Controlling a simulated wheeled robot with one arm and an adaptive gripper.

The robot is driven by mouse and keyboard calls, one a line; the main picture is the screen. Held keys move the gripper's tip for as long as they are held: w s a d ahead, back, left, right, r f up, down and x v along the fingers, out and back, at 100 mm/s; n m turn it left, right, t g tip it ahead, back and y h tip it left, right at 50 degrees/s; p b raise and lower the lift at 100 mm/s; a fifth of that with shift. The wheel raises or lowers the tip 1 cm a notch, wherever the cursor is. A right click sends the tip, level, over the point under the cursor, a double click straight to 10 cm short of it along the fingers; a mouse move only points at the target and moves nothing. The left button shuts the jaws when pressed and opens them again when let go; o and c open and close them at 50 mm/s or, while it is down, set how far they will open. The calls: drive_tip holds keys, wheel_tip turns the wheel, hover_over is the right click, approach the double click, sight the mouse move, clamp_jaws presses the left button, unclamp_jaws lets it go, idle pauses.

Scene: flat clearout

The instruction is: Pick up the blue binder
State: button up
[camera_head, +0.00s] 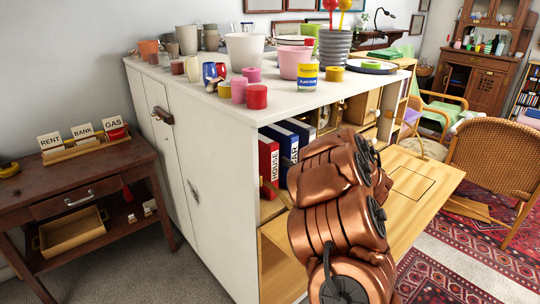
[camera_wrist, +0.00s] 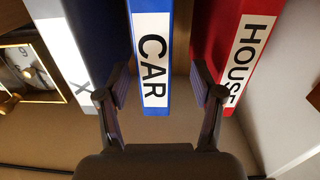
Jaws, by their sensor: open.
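The blue binder (camera_wrist: 150,55), labelled CAR, stands in the middle of the wrist view with its spine facing my gripper. It also shows in the head view (camera_head: 282,135), inside the cabinet compartment and partly hidden by my arm. My gripper (camera_wrist: 160,85) is open and empty, with one finger to each side of the blue spine in the picture. The right finger overlaps the edge of the red binder (camera_wrist: 235,45); contact cannot be told. In the head view my arm hides the gripper.
The red binder, labelled HOUSE, stands right of the blue one; a dark binder with a white label (camera_wrist: 62,55) stands left. A gold clock (camera_wrist: 22,65) is further left. Pots and cups crowd the cabinet top (camera_head: 292,101). A wooden flap (camera_head: 425,185) extends from the cabinet.

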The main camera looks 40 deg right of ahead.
sight(281, 149)
drive_tip(key=shift+w+a+f+y, duration=0.15)
drive_tip(key=shift+w+f+y, duration=0.05)
drive_tip(key=shift+y, duration=0.1)
drive_tip(key=shift+w, duration=0.8)
drive_tip(key=shift+w+d, duration=0.2)
drive_tip(key=shift+w, duration=0.35)
drive_tip(key=shift+w+d, duration=0.15)
drive_tip(key=shift+w, duration=0.35)
drive_tip(key=shift+w+d, duration=0.2)
drive_tip(key=shift+w, duration=1.65)
clamp_jaws()
drive_tip(key=shift+r, duration=0.1)
